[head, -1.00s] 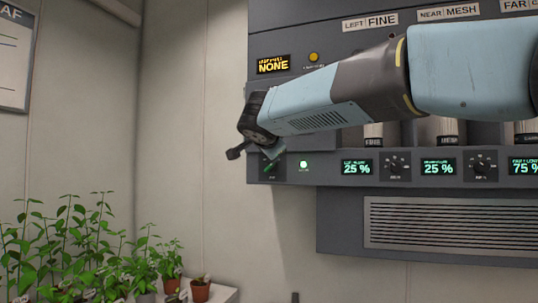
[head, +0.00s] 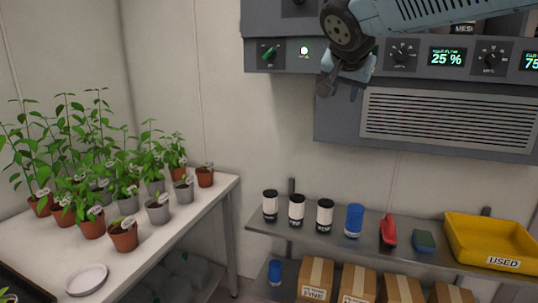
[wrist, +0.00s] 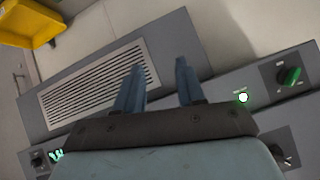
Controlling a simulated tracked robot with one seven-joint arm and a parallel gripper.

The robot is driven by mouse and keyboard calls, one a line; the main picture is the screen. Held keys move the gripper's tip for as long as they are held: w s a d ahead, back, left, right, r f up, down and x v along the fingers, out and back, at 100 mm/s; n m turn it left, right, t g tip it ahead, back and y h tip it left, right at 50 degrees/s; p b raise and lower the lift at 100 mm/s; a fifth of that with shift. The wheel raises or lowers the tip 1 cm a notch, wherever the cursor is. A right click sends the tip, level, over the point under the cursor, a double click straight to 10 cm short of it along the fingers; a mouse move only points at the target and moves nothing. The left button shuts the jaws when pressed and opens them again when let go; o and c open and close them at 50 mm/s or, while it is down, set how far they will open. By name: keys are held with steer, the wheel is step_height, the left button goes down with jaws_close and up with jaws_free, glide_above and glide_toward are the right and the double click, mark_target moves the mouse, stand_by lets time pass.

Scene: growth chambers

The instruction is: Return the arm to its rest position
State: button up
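My arm (head: 435,12) reaches in from the upper right in the head view, in front of the grey control panel (head: 480,78). My gripper (head: 328,84) hangs below the wrist joint, pointing down and left near the panel's lower edge. In the wrist view my gripper (wrist: 158,68) shows two blue fingers standing apart with nothing between them. The vent grille (wrist: 100,85) and a green knob (wrist: 290,76) lie beyond the fingers there. The green knob (head: 268,53) and a lit green lamp (head: 304,50) show left of the gripper in the head view.
A metal shelf (head: 370,246) below holds dark-lidded jars, a blue jar (head: 354,220), a red scoop (head: 389,230) and a yellow USED bin (head: 492,242). Boxes stand underneath. A white table (head: 32,242) with potted plants is at left. Space between panel and shelf is clear.

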steer(key=s+d+f+n+g+y, duration=0.1)
steer(key=s+d+f+n+g, duration=0.1)
steer(key=s+f, duration=0.7)
steer(key=s+d+f+n+g+y, duration=0.1)
steer(key=s+d+f+n, duration=0.3)
steer(key=s+f, duration=0.5)
steer(key=shift+s+d+f+g+y, duration=0.15)
steer(key=shift+s+d+g+y, duration=0.15)
steer(key=shift+s+g, duration=0.6)
steer(key=shift+s, duration=0.2)
